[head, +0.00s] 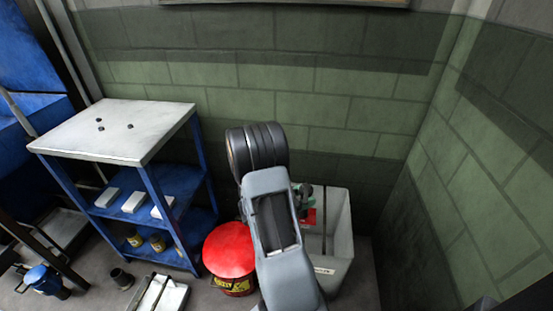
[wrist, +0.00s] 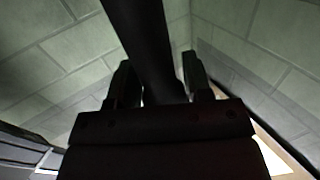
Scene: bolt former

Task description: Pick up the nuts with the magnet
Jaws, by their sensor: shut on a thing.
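Three small dark nuts (head: 99,129) lie apart on the pale top of the blue cart (head: 140,150), at the left of the head view. My gripper (wrist: 160,80) is shut on a dark rod, the magnet's handle by its look (wrist: 143,35), in the wrist view. The rod runs up and out of the picture between the two fingers. The magnet's working end does not show clearly. In the head view my own arm hides most of my gripper, which is to the right of the cart and well away from the nuts.
A red-lidded can (head: 229,250) stands on the floor right of the cart. A pale bin (head: 340,235) stands by the wall, partly behind my arm. White boxes (head: 134,202) and yellow tins sit on the lower shelves. A blue tool (head: 42,280) lies front left.

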